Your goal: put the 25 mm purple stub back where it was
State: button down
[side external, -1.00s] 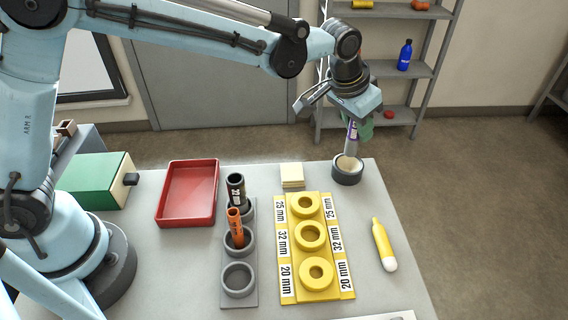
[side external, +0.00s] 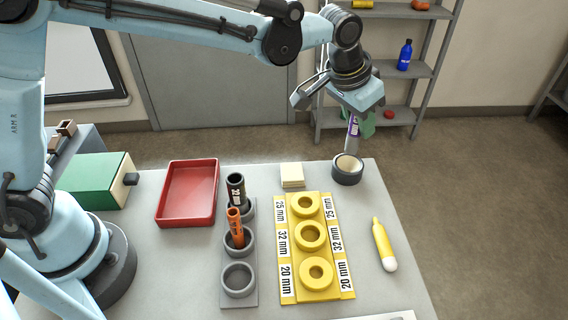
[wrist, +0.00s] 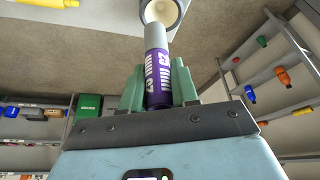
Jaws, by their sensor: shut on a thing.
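The purple stub (side external: 353,127) has a white label and a grey lower end. It is held upright between the green fingers of my gripper (side external: 361,120). In the wrist view the stub (wrist: 158,68) sits between the two fingers of the gripper (wrist: 159,88), its grey end pointing away toward a dark ring. That dark round holder (side external: 346,178) with a cream inside stands at the table's far right edge, and the stub's lower end is over or just behind its opening; I cannot tell the exact gap. The grey rack (side external: 238,298) has an empty front ring.
The rack holds an orange stub (side external: 235,230) and a black stub (side external: 237,190). A yellow block (side external: 318,292) with labelled rings lies beside it. A red tray (side external: 188,195), cream pads (side external: 292,175) and a yellow bottle (side external: 383,245) are also on the table.

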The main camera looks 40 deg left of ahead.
jog(key=s+d+r+m+h, duration=0.1)
jog(key=s+r+m, duration=0.1)
jog(key=s, duration=1)
jog(key=s+d+r+m, duration=0.1)
jog(key=s+m, duration=0.1)
jog(key=s, duration=1)
jog(key=s+a+f+m+g, duration=0.1)
jog(key=s+a+f, duration=0.15)
jog(key=s, duration=0.45)
jog(key=shift+h, duration=0.4)
jog(key=shift+d+f, duration=0.15)
jog(key=shift+f, duration=4.05)
jog(key=c, duration=0.9)
grip_release()
jog(key=shift+f, duration=0.15)
jog(key=shift+o, duration=0.2)
jog(key=shift+s+r, duration=0.1)
jog(key=shift+r, duration=0.1)
